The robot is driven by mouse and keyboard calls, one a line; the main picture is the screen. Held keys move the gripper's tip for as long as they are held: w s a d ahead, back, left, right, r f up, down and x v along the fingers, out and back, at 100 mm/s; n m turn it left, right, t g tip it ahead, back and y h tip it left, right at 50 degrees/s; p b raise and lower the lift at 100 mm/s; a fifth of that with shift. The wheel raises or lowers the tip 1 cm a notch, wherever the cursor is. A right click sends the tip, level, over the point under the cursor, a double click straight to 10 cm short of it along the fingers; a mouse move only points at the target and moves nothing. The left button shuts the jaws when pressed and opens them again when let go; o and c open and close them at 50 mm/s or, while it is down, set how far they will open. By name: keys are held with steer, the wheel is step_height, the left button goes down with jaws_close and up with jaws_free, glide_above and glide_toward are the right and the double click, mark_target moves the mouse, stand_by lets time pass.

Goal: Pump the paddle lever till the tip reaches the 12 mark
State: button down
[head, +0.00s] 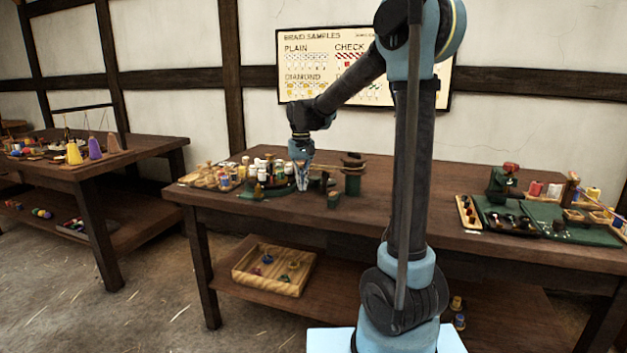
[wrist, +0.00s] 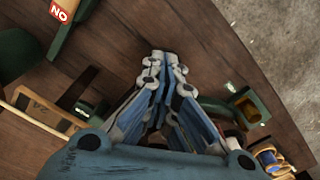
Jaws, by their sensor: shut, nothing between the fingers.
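My gripper (head: 301,182) is shut and empty, pointing down over the middle table among small items. In the wrist view my gripper (wrist: 165,58) has its fingertips together above the dark wooden tabletop. I cannot make out for certain the paddle lever, its tip or the 12 mark. A dark green stand with brown round tops (head: 352,175) is just right of the gripper in the head view. In the wrist view, a green piece with a red NO label (wrist: 62,10) is at the upper left, and a green arm with a brass-coloured cup (wrist: 250,107) is at the right.
Several small jars (head: 265,167) stand close left of the gripper. A green mat with tools (head: 540,222) lies at the table's right. A wooden tray (head: 262,282) is on the lower shelf.

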mark_target(302, 167)
steer(key=shift+w+r, duration=0.15)
steer(key=shift+r, duration=2.7)
steer(key=shift+f, duration=0.3)
steer(key=shift+f, duration=0.4)
